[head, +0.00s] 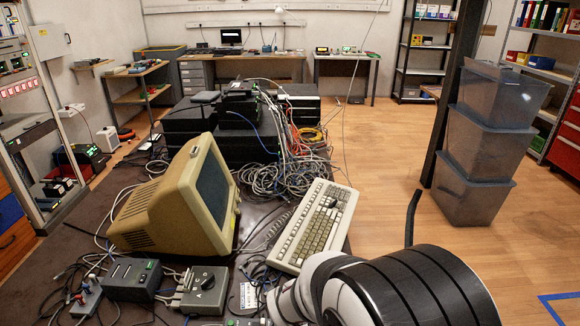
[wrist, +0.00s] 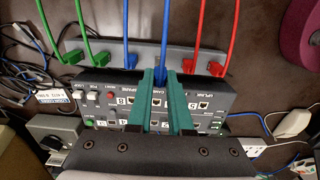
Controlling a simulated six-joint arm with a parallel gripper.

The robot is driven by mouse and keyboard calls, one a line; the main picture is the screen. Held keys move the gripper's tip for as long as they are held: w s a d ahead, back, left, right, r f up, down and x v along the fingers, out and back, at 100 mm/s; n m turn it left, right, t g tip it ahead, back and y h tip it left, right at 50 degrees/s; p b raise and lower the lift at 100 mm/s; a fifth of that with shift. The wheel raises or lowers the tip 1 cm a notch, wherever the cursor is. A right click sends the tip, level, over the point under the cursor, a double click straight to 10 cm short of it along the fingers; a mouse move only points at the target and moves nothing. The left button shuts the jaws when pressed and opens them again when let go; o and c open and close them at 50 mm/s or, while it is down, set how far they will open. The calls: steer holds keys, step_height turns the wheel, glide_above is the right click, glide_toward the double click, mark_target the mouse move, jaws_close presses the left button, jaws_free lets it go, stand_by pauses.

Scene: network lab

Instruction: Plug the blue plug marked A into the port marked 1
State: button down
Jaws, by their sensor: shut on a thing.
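In the wrist view my gripper (wrist: 161,76) has two teal fingers, shut on a blue plug (wrist: 159,66) whose cable runs up out of the picture. Its letter mark cannot be read. A second blue plug (wrist: 133,59) stands to its left in a grey strip (wrist: 105,54). The fingers reach over a black port box (wrist: 99,84) with white number labels that show upside down. Parts of the box's middle are hidden behind the fingers. I cannot pick out the port marked 1. In the head view my gripper, the plugs and the port box are not visible.
Green plugs (wrist: 98,57) stand left of the blue ones in the strip and red plugs (wrist: 196,66) stand right. A maroon round object (wrist: 299,35) lies far right, a white power strip (wrist: 268,143) lower right. The head view shows a beige monitor (head: 172,203) and keyboard (head: 313,224).

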steer(key=s+a, duration=0.1)
steer(key=a, duration=0.1)
steer(key=s+a+r, duration=0.1)
steer(key=a, duration=0.1)
steer(key=s+a+r, duration=0.1)
steer(key=a, duration=0.2)
steer(key=shift+s, duration=0.2)
steer(key=s+a+r, duration=0.2)
steer(key=s+a, duration=0.3)
steer(key=a, duration=0.1)
steer(key=shift+s+f, duration=0.2)
steer(key=shift+f, duration=1)
steer(key=shift+s+f, duration=0.15)
steer(key=shift+f, duration=1)
steer(key=shift+f, duration=0.9)
stand_by(0.6)
steer(key=c, duration=0.8)
jaws_free()
steer(key=shift+o, duration=0.2)
